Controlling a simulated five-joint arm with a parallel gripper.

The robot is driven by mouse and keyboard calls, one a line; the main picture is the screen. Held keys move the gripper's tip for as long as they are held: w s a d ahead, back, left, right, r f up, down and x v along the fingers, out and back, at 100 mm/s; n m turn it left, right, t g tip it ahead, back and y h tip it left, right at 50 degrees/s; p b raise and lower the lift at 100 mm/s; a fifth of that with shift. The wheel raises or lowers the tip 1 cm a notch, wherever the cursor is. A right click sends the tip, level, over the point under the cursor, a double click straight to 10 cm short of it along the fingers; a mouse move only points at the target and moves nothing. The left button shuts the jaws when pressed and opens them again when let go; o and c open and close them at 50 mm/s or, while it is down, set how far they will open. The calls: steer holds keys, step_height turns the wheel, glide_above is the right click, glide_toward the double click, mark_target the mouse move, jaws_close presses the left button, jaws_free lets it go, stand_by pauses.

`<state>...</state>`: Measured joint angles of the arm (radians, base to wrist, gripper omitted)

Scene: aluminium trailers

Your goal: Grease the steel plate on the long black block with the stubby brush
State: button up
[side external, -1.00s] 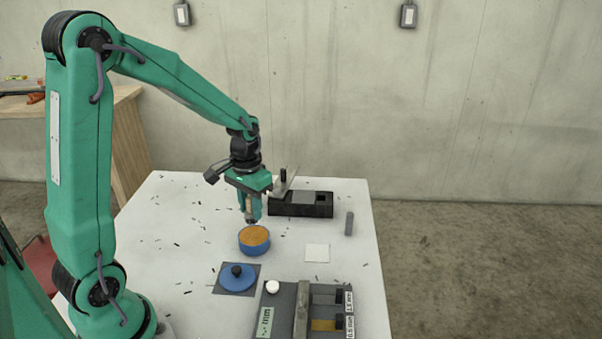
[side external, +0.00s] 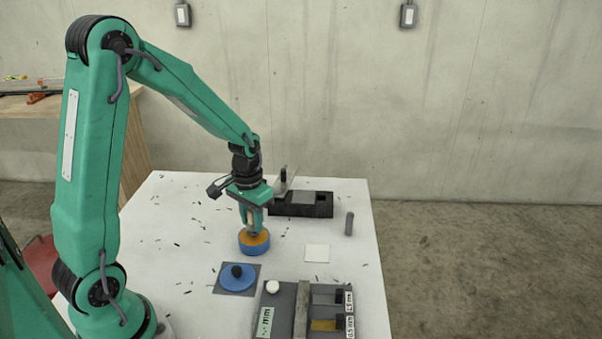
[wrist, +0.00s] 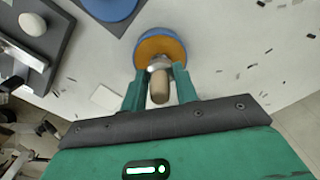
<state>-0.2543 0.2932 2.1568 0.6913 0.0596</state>
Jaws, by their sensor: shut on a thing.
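My gripper (side external: 254,229) is shut on the stubby brush, whose wooden handle (wrist: 159,88) shows between the fingers in the wrist view. The brush head is down at the orange-brown grease in the round blue tin (side external: 253,248); the tin also shows in the wrist view (wrist: 181,45). I cannot tell how deep the bristles are in the grease. The long black block (side external: 318,210) lies at the back of the table, with the grey steel plate (side external: 304,197) on top. My gripper is in front of the block and to its left.
A blue lid (side external: 238,278) with a black knob lies on a dark square in front of the tin. A grey rack (side external: 275,312) with labelled slots stands at the front. A pale square (side external: 317,253) and an upright grey piece (side external: 349,224) are on the right. Dark shavings litter the white table (side external: 180,225).

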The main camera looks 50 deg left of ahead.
steer(key=shift+f, duration=0.65)
stand_by(2.2)
steer(key=shift+r, duration=0.1)
steer(key=shift+r, duration=3.5)
steer(key=w+d+r+m, duration=0.2)
steer(key=w+d+r, duration=0.3)
steer(key=d+r, duration=0.25)
steer(key=w+a+f, duration=0.5)
steer(key=w+a, duration=0.2)
steer(key=w, duration=0.5)
steer(key=shift+a+f, duration=0.15)
steer(key=shift+a, duration=0.15)
